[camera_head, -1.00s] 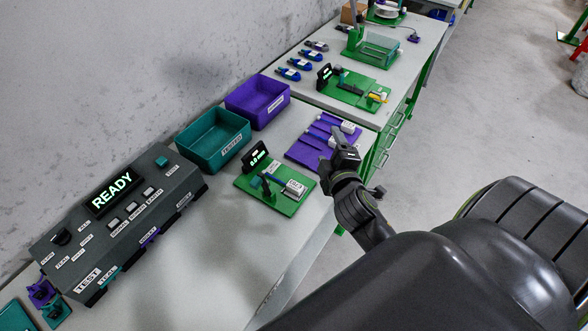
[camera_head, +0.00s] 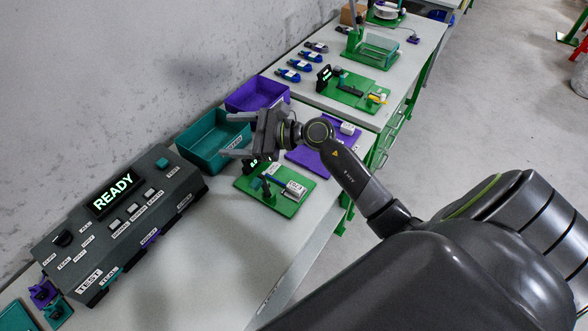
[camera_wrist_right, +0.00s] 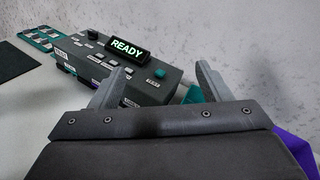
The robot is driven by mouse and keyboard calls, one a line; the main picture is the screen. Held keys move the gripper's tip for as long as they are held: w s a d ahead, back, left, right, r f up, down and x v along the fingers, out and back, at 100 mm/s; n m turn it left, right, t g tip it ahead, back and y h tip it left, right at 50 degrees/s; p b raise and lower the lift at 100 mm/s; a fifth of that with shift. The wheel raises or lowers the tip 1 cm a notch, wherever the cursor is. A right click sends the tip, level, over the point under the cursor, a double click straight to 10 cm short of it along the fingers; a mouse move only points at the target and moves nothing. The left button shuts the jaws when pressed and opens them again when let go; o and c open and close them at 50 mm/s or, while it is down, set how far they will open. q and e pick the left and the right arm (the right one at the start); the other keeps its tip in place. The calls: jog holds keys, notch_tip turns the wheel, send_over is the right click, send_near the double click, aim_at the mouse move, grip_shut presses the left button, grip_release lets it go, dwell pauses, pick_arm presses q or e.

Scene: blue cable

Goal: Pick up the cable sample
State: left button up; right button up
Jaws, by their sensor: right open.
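A green fixture board (camera_head: 298,208) lies on the near bench in the head view, with a small display, a white labelled block (camera_head: 295,190) and a short blue piece (camera_head: 274,179) on it. The blue piece may be the cable sample; it is too small to be sure. My right gripper (camera_head: 226,136) is open and empty, above the bench between the teal bin and the green board, its fingers pointing left. In the right wrist view its two fingers (camera_wrist_right: 155,85) stand wide apart with the test box behind them. My left gripper is not in view.
The test box (camera_head: 125,215) reading READY stands along the wall. A teal bin (camera_head: 200,150) and a purple bin (camera_head: 243,97) stand behind the gripper. A purple board (camera_head: 303,156) lies to the right of it. Bare bench (camera_head: 205,255) is free in front of the test box.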

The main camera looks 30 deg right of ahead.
notch_tip(320, 180, down, 4)
jog(key=d+n+g+h, duration=0.1)
jog(key=n+g+h, duration=0.1)
jog(key=n+g, duration=0.15)
jog(key=n+g+h, duration=0.6)
jog(key=g+h, duration=0.2)
jog(key=h, duration=0.1)
send_near(295, 186)
jog(key=f+b, duration=0.1)
jog(key=b, duration=0.3)
jog(key=f+b, duration=0.2)
jog(key=b, duration=0.2)
jog(key=f+b, duration=0.1)
jog(key=b, duration=0.3)
jog(key=shift+w+a+f, duration=0.1)
jog(key=shift+a+f, duration=0.1)
jog(key=shift+a, duration=0.15)
jog(key=shift+s+a+f, duration=0.1)
jog(key=shift+f, duration=0.95)
jog(key=shift+s+a+f, duration=0.1)
jog(key=shift+s+f, duration=0.05)
jog(key=shift+f, duration=0.85)
jog(key=c, duration=1.1)
jog(key=shift+r, duration=0.15)
